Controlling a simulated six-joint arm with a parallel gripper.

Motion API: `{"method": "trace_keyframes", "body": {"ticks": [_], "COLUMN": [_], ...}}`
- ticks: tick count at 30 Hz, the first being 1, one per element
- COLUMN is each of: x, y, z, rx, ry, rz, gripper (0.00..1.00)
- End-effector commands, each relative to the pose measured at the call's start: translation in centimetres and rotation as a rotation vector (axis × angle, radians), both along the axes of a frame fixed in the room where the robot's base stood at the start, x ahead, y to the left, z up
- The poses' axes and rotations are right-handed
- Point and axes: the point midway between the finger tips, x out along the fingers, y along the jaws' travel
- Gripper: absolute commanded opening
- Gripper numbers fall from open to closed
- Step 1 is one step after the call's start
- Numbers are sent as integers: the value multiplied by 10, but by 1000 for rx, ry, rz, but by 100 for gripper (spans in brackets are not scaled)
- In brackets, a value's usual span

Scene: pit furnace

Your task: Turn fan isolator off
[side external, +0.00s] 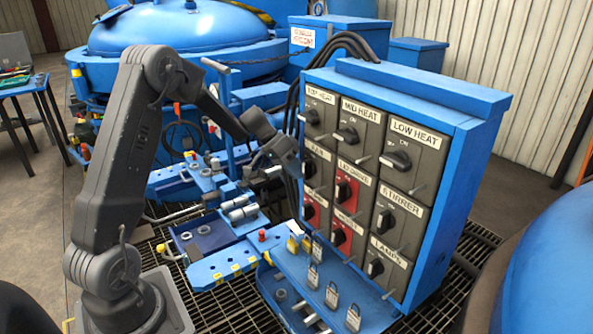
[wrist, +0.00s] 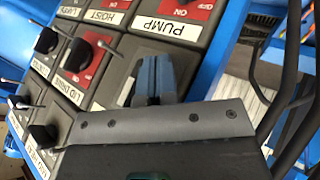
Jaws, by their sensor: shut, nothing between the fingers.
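The fan isolator is the left switch of the middle row on the blue panel. Its grey plate with a white label (side external: 317,153) shows in the side view, with the dark knob partly behind my gripper. My gripper (side external: 299,167) is at the panel's left edge, close in front of this switch. In the wrist view my gripper (wrist: 155,82) is shut with nothing between its blue-grey fingers. The fingers lie over the grey fan plate (wrist: 112,85) and hide its knob. I cannot tell whether they touch it or which way it points.
Neighbouring isolators surround it: lid drive (side external: 348,190), mid heat (side external: 347,136) and pump (wrist: 190,18). Thin metal rods stick out from the switches. Dark cables (side external: 294,90) run down beside the panel's left edge. Several padlocks (side external: 331,295) stand on the blue shelf below.

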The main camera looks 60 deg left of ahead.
Motion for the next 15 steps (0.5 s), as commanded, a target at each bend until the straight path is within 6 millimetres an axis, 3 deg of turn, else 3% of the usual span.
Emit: {"method": "trace_keyframes", "body": {"ticks": [15], "x": [0], "y": [-2], "z": [-6], "rx": [-166], "ry": [2], "rz": [1], "gripper": [0]}}
